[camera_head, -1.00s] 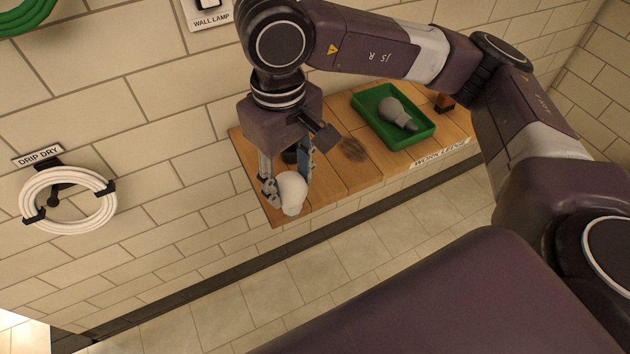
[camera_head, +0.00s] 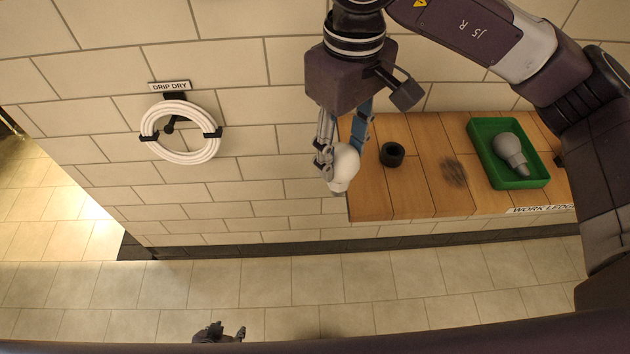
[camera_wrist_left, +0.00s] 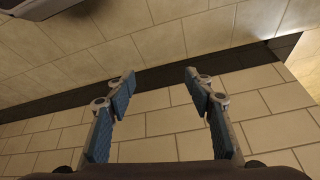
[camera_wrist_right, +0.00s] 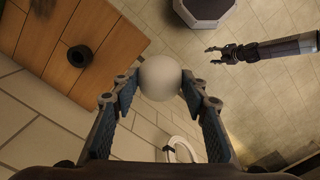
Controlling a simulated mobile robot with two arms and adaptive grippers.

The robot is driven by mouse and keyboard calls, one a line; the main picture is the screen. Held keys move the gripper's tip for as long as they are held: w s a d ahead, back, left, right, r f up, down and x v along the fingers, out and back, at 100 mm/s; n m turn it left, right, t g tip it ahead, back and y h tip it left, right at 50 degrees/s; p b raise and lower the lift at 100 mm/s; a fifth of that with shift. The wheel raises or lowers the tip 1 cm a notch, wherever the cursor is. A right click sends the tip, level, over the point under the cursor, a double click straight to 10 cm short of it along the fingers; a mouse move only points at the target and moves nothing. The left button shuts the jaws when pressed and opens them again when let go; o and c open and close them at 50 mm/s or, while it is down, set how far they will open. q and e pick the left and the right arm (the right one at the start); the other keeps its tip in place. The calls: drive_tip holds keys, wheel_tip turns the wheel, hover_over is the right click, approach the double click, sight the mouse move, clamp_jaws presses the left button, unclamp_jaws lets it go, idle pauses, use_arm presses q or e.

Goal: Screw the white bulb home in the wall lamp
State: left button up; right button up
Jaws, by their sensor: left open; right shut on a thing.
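My right gripper (camera_head: 333,158) is shut on the white bulb (camera_head: 343,168), in the air by the left end of the work ledge in the head view. The right wrist view shows the white bulb (camera_wrist_right: 160,78) between the fingertips, its round glass towards the camera; its screw base is not visible there. My left gripper (camera_head: 228,333) is low at the bottom edge of the head view. The left wrist view shows its fingers (camera_wrist_left: 160,77) apart and empty. The wall lamp is not visible in any current view.
The wooden ledge (camera_head: 415,190) bears a black ring (camera_head: 392,154) and a green tray (camera_head: 483,160) with a grey bulb (camera_head: 510,152). A white coiled hose (camera_head: 150,146) hangs on the wall under a DRIP DRY sign (camera_head: 170,86). The tiled floor (camera_head: 300,285) looks clear.

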use_arm(q)
drive_tip(key=w+d+r+m+t+h, duration=0.1)
drive_tip(key=w+d+r+t+h, duration=0.3)
drive_tip(key=w+r, duration=0.8)
drive_tip(key=w+d+r+m+t, duration=0.15)
drive_tip(key=w+d+r, duration=0.5)
drive_tip(key=r, duration=0.95)
drive_tip(key=d+r+m+t+h, duration=0.15)
drive_tip(key=d+r, duration=0.25)
drive_tip(key=r, duration=0.5)
drive_tip(key=d+r+h, duration=0.3)
drive_tip(key=r, duration=0.5)
drive_tip(key=s+d+r+m+h, duration=0.1)
drive_tip(key=s+d+r+h, duration=0.15)
drive_tip(key=r, duration=0.35)
drive_tip(key=s+d+r+m+g+h, duration=0.1)
drive_tip(key=s+d+r, duration=0.2)
drive_tip(key=s+r, duration=0.15)
drive_tip(key=s+d+r+m+h, duration=0.2)
drive_tip(key=s+d+r, duration=0.1)
drive_tip(key=r, duration=0.4)
drive_tip(key=x, duration=1.2)
drive_tip(key=shift+w+f, duration=0.2)
drive_tip(key=shift+f, duration=0.2)
drive_tip(key=shift+d, duration=0.15)
